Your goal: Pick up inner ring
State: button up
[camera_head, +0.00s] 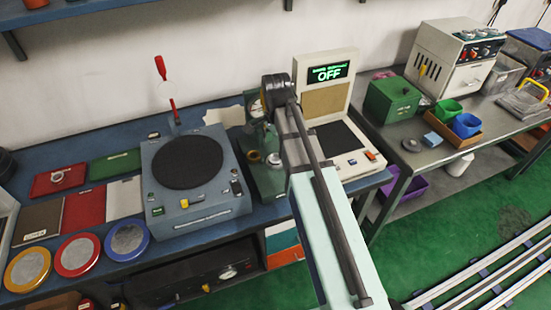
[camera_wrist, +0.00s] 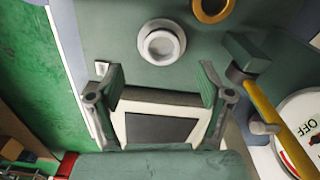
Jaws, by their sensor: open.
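A pale, silvery ring (camera_wrist: 161,42) with a round centre lies on a green surface (camera_wrist: 110,25) in the wrist view. A brass-coloured ring (camera_wrist: 212,8) lies farther up and to the right, cut by the frame edge. I cannot tell for sure which one is the inner ring. My gripper (camera_wrist: 161,78) is open and empty, its two fingers spread apart below the pale ring in the picture; it does not touch it. In the head view, small round parts (camera_head: 274,159) show on the green fixture (camera_head: 268,180), partly hidden by my arm.
In the head view, a grey machine with a dark disc (camera_head: 188,162) stands left of the fixture, and a beige tester showing OFF (camera_head: 328,75) stands right.

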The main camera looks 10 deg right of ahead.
aim_at(276, 161)
jog(key=shift+w+f+p, duration=0.1)
jog(key=shift+f+p, duration=0.65)
jog(key=shift+f, duration=1.85)
jog(key=c, duration=1.4)
jog(key=shift+r, duration=0.1)
